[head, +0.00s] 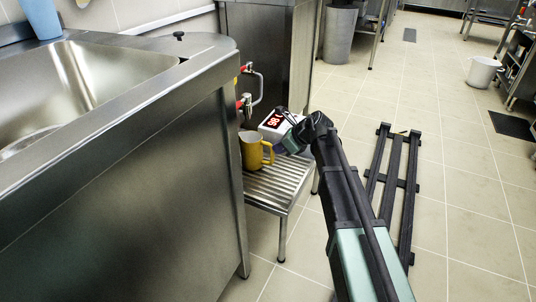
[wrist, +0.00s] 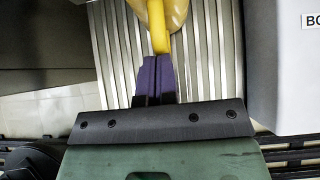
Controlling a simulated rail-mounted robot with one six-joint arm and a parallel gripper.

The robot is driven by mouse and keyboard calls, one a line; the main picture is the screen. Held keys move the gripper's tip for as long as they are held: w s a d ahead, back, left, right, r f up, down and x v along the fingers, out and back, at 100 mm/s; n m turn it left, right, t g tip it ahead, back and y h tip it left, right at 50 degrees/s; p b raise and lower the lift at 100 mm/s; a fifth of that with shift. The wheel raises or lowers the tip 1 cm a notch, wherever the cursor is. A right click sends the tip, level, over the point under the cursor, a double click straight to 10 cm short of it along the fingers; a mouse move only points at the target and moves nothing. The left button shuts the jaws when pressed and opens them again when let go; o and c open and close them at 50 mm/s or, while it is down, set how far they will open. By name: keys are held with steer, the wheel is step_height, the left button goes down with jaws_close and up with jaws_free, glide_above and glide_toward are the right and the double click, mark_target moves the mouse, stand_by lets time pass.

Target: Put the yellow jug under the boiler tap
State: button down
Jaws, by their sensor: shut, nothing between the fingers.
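The yellow jug (head: 251,152) stands upright on a slatted metal stand (head: 277,187) beside the steel counter, its handle toward my gripper. In the wrist view, the jug (wrist: 168,12) shows at the top edge, partly cut off. A red-handled boiler tap (head: 245,103) shows above the jug in the head view; I cannot tell whether its spout is exactly over the opening. My gripper (wrist: 160,58) has its purple fingers together and empty, with their tips right at the end of the yellow handle. Whether they touch it is unclear.
The steel sink counter (head: 130,170) borders the stand on the left.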

steer(key=shift+d, duration=0.1)
steer(key=s+d+f+p+v, duration=0.1)
steer(key=f+p+v, duration=0.1)
steer(key=p+v, duration=0.5)
steer(key=v, duration=0.6)
steer(key=shift+d, duration=0.3)
steer(key=shift+w+f, duration=0.1)
